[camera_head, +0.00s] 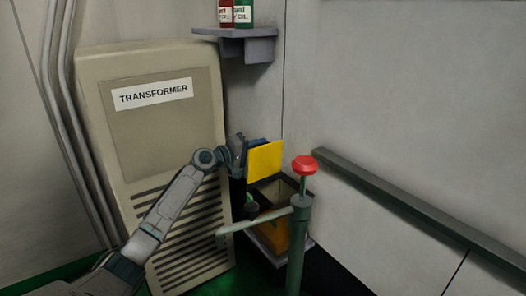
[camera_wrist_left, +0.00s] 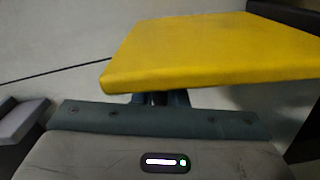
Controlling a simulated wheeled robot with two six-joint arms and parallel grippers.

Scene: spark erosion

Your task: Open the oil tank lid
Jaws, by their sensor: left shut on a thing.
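The yellow oil tank lid (camera_head: 265,160) stands steeply tilted above the back left of the oil tank (camera_head: 298,235). The tank's top is open, and its dark inside and an orange-brown area show. My left gripper (camera_head: 243,152) is at the lid's left edge and shut on it. In the left wrist view the lid (camera_wrist_left: 210,48) fills the upper middle, and the dark fingers of my left gripper (camera_wrist_left: 165,98) meet its near edge. The fingertips are hidden behind the lid. My right gripper is not in view.
A green post with a red knob (camera_head: 305,165) and a pale side bar (camera_head: 255,222) stands in front of the tank. The transformer cabinet (camera_head: 165,190) is to the left. A shelf (camera_head: 235,34) with bottles hangs above. A dark rail (camera_head: 400,205) runs along the right wall.

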